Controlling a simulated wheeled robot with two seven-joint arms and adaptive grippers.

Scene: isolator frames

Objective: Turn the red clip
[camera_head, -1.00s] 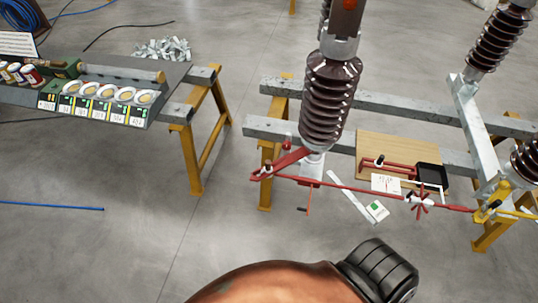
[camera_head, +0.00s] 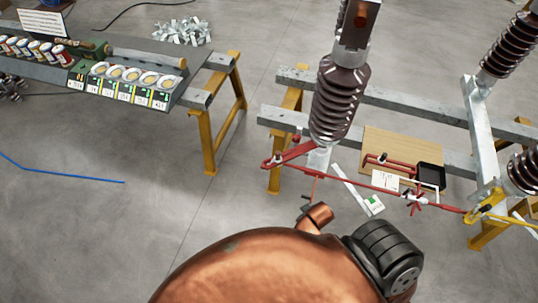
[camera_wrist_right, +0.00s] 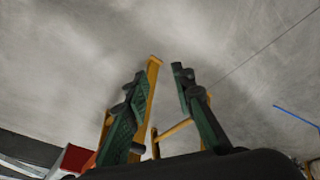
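A red rod (camera_head: 350,187) runs below the brown ribbed insulator (camera_head: 337,100). A small red star-shaped fitting (camera_head: 414,199) sits toward its right end, and a red clamp-like arm (camera_head: 290,153) is at its left end. A thin red stem with a dark end (camera_head: 305,210) hangs below the rod. I cannot tell which red part is the clip. My right gripper (camera_wrist_right: 160,82) shows in the right wrist view with two green-padded fingers apart and nothing between them. It is not clearly visible in the head view. My left gripper is in neither view.
A grey table (camera_head: 190,84) on yellow trestles holds a row of labelled boxes (camera_head: 125,85) and jars. A wooden board (camera_head: 400,147) with a black tray (camera_head: 431,176) lies on the steel frame. A blue cable (camera_head: 70,175) lies on open floor.

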